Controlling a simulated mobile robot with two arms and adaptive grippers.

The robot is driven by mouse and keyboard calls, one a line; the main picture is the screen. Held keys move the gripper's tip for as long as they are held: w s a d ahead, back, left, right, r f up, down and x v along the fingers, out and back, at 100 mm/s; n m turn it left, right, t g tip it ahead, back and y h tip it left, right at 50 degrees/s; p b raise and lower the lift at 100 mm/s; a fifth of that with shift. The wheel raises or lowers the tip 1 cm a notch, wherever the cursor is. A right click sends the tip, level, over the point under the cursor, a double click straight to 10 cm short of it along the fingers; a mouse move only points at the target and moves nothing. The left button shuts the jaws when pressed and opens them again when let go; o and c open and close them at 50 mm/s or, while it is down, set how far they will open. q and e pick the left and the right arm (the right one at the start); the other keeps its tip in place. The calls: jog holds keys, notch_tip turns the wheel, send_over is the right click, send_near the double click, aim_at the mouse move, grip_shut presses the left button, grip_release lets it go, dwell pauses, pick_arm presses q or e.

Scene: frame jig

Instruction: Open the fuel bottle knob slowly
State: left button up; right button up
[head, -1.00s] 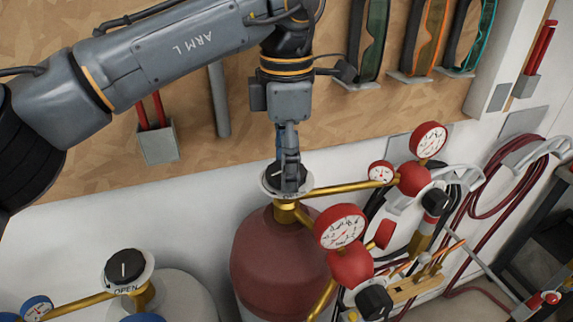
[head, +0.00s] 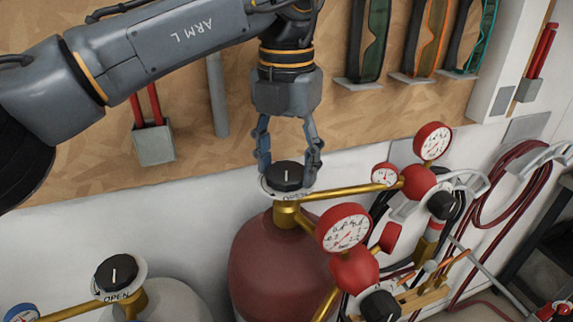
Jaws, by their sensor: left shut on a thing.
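The fuel bottle (head: 275,262) is dark red and stands upright at the lower middle. Its black knob (head: 286,177) sits on top of a brass valve, over a pale ring lettered OPEN. The white mark on the knob points roughly straight up the picture. My left gripper (head: 288,168) comes down from above, with one finger on each side of the knob, and is shut on it. My right gripper is not in view.
A grey bottle (head: 172,300) with a similar black knob (head: 116,273) stands at the lower left. Red gauges (head: 345,228) and brass pipes crowd the right of the red bottle. Behind is a wooden board (head: 400,110) with hung goggles. Hoses hang at the right.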

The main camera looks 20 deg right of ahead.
aim_at(287, 171)
pick_arm(q)
jog(key=n+b, duration=0.1)
jog(key=n, duration=0.3)
jog(key=shift+n, duration=0.3)
dwell(0.3)
jog(key=o, duration=1.1)
jog(key=shift+o, duration=0.2)
jog(key=shift+r, duration=3.75)
